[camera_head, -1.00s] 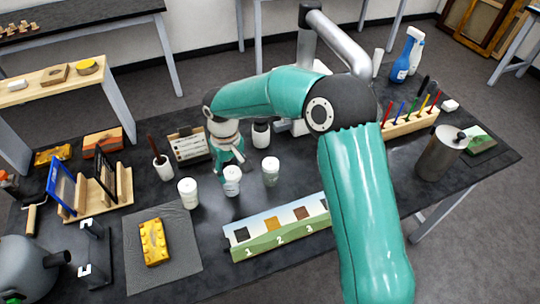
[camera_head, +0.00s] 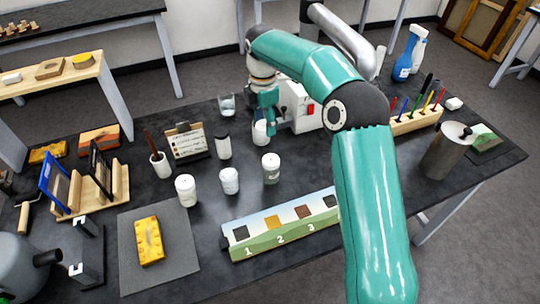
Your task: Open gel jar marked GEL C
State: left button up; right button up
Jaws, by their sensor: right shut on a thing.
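Three white jars stand in a row on the dark table: a left jar (camera_head: 186,190), a middle jar (camera_head: 229,181) and a right jar (camera_head: 271,168). Their markings are too small to read, so I cannot tell which is GEL C. My right gripper (camera_head: 266,118) is behind the row, pointing down. It is shut on a white container (camera_head: 260,133), whose upper part the fingers cover. I cannot tell whether the container touches the table. My left gripper is not in view.
A numbered sample board (camera_head: 262,247) lies in front of the jars. A yellow fragment (camera_head: 150,241) lies on a grey mat (camera_head: 184,262). A metal canister (camera_head: 446,150) stands at right.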

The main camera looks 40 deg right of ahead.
jog(key=d+r+n+b, duration=0.1)
jog(key=d+r+n, duration=0.1)
jog(key=d+n, duration=0.4)
jog(key=n, duration=0.1)
send_over(281, 158)
jog(key=s+a, duration=0.2)
jog(key=f, duration=1.4)
jog(key=shift+w+d+f, duration=0.1)
jog(key=shift+d+f, duration=0.05)
jog(key=shift+d, duration=0.1)
notch_tip(281, 158, down, 4)
jog(key=shift+f+p, duration=0.1)
jog(key=shift+p, duration=0.25)
jog(key=shift+f, duration=0.35)
jog(key=shift+f, duration=0.15)
jog(key=o, duration=1.3)
